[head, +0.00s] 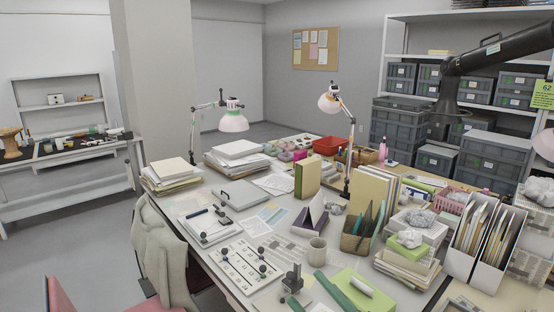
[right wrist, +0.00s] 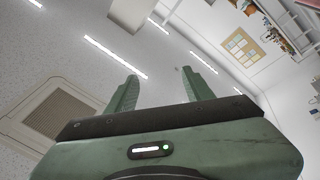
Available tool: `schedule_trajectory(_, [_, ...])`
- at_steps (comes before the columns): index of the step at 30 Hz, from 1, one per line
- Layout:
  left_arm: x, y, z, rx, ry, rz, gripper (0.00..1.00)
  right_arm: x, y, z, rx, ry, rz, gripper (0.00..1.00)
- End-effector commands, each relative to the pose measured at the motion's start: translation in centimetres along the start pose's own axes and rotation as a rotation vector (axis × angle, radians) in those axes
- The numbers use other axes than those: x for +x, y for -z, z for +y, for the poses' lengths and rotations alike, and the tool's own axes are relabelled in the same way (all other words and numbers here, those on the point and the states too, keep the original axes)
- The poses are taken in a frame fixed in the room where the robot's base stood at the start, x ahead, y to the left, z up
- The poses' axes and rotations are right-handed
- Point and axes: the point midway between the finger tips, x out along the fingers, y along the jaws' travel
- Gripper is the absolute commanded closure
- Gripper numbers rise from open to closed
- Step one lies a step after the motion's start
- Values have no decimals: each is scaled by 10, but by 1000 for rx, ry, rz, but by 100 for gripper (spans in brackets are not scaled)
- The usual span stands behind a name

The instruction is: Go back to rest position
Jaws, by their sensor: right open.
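My right gripper (right wrist: 158,75) shows in the right wrist view with its two green fingers spread apart. Nothing is between them. Behind the fingers are the ceiling and its strip lights, so the gripper is clear of the table. The right gripper's fingers cannot be made out there. My left gripper is in neither view. The cluttered work table (head: 205,258) fills the middle and lower right of the head view.
Two desk lamps (head: 233,122) (head: 330,103) stand up from the table. A numbered board (head: 240,268), a mug (head: 317,251), books (head: 307,177) and magazine files (head: 463,262) crowd it. Shelves with grey crates (head: 491,154) stand behind at right. Open floor (head: 58,218) lies at left.

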Motion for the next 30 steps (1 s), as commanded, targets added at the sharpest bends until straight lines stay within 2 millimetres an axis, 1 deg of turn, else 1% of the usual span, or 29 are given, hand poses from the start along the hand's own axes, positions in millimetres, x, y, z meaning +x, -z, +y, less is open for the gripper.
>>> schedule_trajectory(1, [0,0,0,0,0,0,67,-12,-19,20,75,-123,-115,48])
schedule_trajectory(2, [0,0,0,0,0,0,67,-22,-33,31,113,-188,-194,48])
schedule_trajectory(3, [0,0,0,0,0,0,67,-38,-54,40,166,-261,-308,48])
schedule_trajectory(5, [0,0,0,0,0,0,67,-69,-87,44,247,-341,-493,48])
schedule_trajectory(6, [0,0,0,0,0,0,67,-93,-107,39,300,-372,-621,48])
schedule_trajectory(7, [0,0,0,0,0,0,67,-111,-120,33,339,-385,-714,48])
schedule_trajectory(8, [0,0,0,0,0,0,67,-129,-131,24,377,-388,-806,48])
schedule_trajectory(9, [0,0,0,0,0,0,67,-153,-142,11,426,-382,-919,48])
schedule_trajectory(10, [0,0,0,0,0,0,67,-170,-149,0,459,-370,-999,48])
schedule_trajectory(12, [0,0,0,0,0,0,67,-205,-156,-26,528,-325,-1157,48])
schedule_trajectory(15, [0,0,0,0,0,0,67,-243,-155,-59,606,-246,-1322,48])
schedule_trajectory(18, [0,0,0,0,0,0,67,-272,-147,-86,669,-161,-1444,48])
schedule_trajectory(21, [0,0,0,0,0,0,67,-296,-135,-110,725,-75,-1541,48])
schedule_trajectory(23, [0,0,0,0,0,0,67,-309,-127,-122,755,-22,-1591,48])
schedule_trajectory(28, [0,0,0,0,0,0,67,-342,-99,-154,836,138,-1708,48])
schedule_trajectory(30, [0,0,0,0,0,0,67,-342,-122,-168,829,136,-1712,48])
